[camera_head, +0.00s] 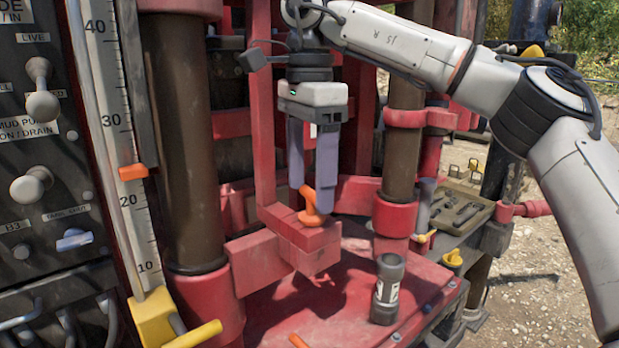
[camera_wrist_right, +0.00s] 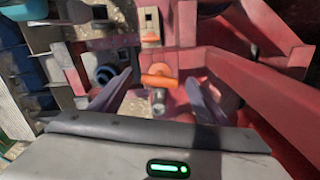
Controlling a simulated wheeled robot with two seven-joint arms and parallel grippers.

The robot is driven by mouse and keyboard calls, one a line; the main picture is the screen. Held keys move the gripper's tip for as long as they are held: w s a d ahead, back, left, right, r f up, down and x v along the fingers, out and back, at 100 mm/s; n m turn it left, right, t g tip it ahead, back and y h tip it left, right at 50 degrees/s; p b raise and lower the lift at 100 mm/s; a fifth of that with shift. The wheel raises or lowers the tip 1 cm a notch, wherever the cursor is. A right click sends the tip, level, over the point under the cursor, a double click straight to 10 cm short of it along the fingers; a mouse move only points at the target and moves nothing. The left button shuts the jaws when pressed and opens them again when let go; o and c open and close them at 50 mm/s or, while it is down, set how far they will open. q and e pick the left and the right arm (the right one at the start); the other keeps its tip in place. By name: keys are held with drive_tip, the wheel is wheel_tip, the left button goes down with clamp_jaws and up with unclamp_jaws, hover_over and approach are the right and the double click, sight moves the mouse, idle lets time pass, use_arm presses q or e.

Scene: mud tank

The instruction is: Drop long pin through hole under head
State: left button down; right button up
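An orange-handled pin (camera_head: 315,204) sits at the top of the red block (camera_head: 305,240) that juts out under the drilling head. The rest of the pin is hidden in the head view, so I cannot tell how deep it goes. My right gripper (camera_head: 312,192) points down over the block with its two grey fingers apart. The orange handle (camera_wrist_right: 158,81) shows between the spread fingertips (camera_wrist_right: 158,82) in the right wrist view, with a gap on each side. A short grey metal piece (camera_wrist_right: 158,100) shows beside the handle there. My left gripper is out of view.
A dark grey cylinder (camera_head: 387,290) stands on the red deck (camera_head: 345,310). A tool tray (camera_head: 460,212) lies at the right. Thick brown columns (camera_head: 185,140) flank the block. A numbered scale (camera_head: 115,120) and control panel (camera_head: 40,150) fill the left.

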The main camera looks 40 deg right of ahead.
drive_tip(key=shift+r, duration=0.1)
wheel_tip(320, 180, up, 10)
drive_tip(key=p, duration=0.4)
drive_tip(key=shift+a+r, duration=0.1)
idle(0.5)
